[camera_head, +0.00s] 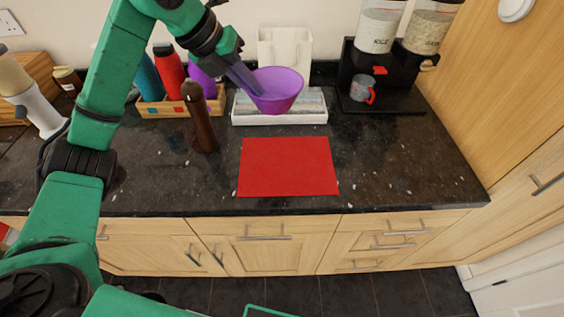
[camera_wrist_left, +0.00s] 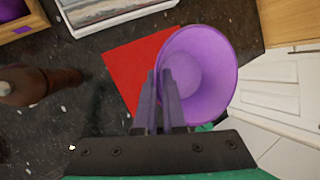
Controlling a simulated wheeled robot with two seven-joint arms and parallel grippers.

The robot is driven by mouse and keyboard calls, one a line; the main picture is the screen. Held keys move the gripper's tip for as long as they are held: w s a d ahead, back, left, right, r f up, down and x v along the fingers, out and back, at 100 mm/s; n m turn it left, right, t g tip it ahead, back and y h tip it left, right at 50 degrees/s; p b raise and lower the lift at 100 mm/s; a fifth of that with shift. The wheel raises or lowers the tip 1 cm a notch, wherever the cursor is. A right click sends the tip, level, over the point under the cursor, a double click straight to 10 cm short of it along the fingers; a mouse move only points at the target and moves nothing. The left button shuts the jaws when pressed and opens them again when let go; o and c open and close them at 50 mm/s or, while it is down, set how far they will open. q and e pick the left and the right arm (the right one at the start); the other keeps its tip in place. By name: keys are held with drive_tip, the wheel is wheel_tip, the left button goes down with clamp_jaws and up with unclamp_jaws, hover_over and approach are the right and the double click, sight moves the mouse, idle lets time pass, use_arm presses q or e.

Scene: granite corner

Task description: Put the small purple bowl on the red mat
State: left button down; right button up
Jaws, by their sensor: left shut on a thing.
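The small purple bowl (camera_head: 281,92) is held by its left rim in my left gripper (camera_head: 252,88), tilted slightly, in front of the white tray in the head view. In the left wrist view the bowl (camera_wrist_left: 205,80) sits at the fingertips of my left gripper (camera_wrist_left: 162,78), with its open side facing the camera. The red mat (camera_head: 288,167) lies flat and bare on the dark counter, nearer the front edge. The bowl hides part of the mat (camera_wrist_left: 125,65) in the left wrist view. My right gripper is not in view.
A white tray (camera_head: 279,121) lies behind the mat. A brown pepper mill (camera_head: 200,120) stands left of it. A wooden crate (camera_head: 150,109) holds several bottles. A black dispenser stand (camera_head: 385,101) with a measuring cup (camera_head: 362,89) is at right. Counter right of the mat is clear.

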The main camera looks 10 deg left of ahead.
use_arm(q)
wheel_tip(320, 180, down, 20)
drive_tip(key=p, duration=0.2)
drive_tip(key=shift+r+p, duration=0.2)
drive_tip(key=shift+p, duration=0.1)
drive_tip(key=c, duration=1)
unclamp_jaws()
drive_tip(key=shift+a, duration=0.1)
drive_tip(key=b+v, duration=0.2)
drive_tip(key=v, duration=1)
drive_tip(key=shift+b, duration=0.4)
